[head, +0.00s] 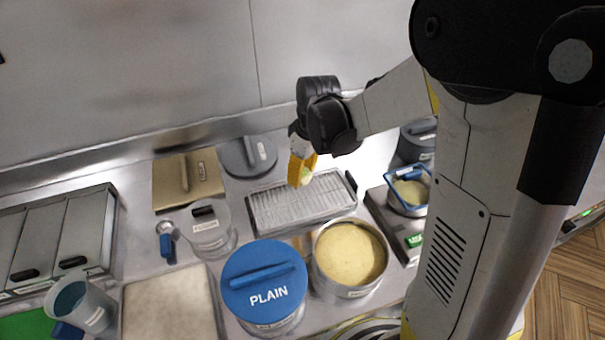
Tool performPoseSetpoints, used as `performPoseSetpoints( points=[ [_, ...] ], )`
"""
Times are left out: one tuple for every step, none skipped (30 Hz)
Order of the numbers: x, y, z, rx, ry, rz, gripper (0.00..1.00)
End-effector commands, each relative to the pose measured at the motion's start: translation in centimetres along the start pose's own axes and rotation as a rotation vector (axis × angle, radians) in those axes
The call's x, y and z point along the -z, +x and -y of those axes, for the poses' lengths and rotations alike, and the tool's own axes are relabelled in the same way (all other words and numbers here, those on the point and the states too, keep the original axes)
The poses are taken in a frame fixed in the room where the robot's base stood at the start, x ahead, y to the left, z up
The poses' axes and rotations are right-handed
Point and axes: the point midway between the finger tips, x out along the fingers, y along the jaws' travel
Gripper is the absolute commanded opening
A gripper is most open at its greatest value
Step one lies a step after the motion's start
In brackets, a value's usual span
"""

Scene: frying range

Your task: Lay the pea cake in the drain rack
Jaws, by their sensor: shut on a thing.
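My gripper (301,173) points down at the middle of the head view, with its yellow fingers shut. A small pale green piece, the pea cake (306,174), shows between the fingers; most of it is hidden by them. The drain rack (290,208) is a rectangular metal tray with a ribbed grid on the counter. The gripper and pea cake appear above the rack's back part, apart from its surface. The visible part of the rack is empty.
A blue-lidded tub marked PLAIN (264,280) and a pot of yellowish batter (350,254) stand in front of the rack. A blue-rimmed basket (408,189) sits at right. A grey lid (248,156) lies behind.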

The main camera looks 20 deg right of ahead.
Motion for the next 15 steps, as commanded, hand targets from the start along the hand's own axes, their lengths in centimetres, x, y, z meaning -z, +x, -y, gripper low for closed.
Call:
performPoseSetpoints(
  points=[
    [-0.1,0.5,0.0,0.000,0.000,0.000,0.26],
    [-0.1,0.8,0.0,0.000,0.000,0.000,0.26],
    [-0.2,1.2,0.0,0.000,0.000,0.000,0.26],
    [-0.2,1.5,0.0,0.000,0.000,0.000,0.26],
    [-0.3,1.9,0.0,0.000,0.000,0.000,0.26],
    [-0.4,2.4,0.0,0.000,0.000,0.000,0.26],
    [-0.4,2.9,0.0,0.000,0.000,0.000,0.26],
    [-0.5,3.3,0.0,0.000,0.000,0.000,0.26],
    [-0.6,3.9,0.0,0.000,0.000,0.000,0.26],
    [-0.7,4.4,0.0,0.000,0.000,0.000,0.26],
    [-0.7,4.9,0.0,0.000,0.000,0.000,0.26],
    [-0.8,5.6,0.0,0.000,0.000,0.000,0.26],
    [-0.9,6.0,0.0,0.000,0.000,0.000,0.26],
    [-1.0,6.4,0.0,0.000,0.000,0.000,0.26],
    [-1.0,6.8,0.0,0.000,0.000,0.000,0.26]
  ],
)
